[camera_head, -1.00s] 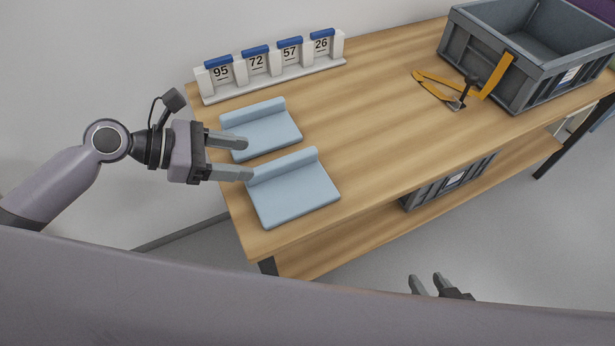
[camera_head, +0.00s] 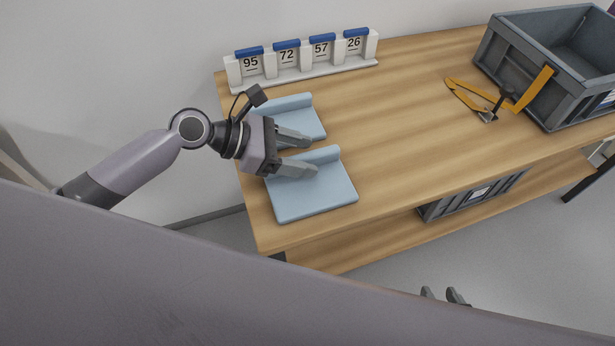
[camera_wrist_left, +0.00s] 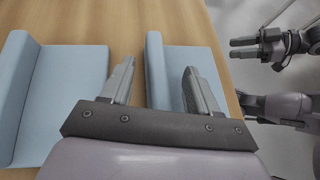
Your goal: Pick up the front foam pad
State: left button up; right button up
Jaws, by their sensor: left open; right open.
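The front foam pad (camera_head: 318,197) is a light blue slab with a raised ridge along its far edge, lying flat near the table's left front corner. It also shows in the left wrist view (camera_wrist_left: 178,62). A similar back pad (camera_head: 305,110) lies behind it, on the left in the wrist view (camera_wrist_left: 62,90). My left gripper (camera_head: 312,153) is open and empty, its fingers pointing right. In the head view, one finger overlaps the front pad's ridge and the other the back pad. Contact cannot be told. My right gripper (camera_head: 445,294) is open, low, in front of the table, mostly hidden.
A white rack (camera_head: 305,72) with blue-topped numbered posts stands behind the pads. A grey crate (camera_head: 545,85) sits at the table's right, with an orange-handled clamp tool (camera_head: 485,102) beside it. Another crate (camera_head: 470,195) is on the lower shelf. The table's middle is clear.

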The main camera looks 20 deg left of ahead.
pick_arm(q)
grip_shut()
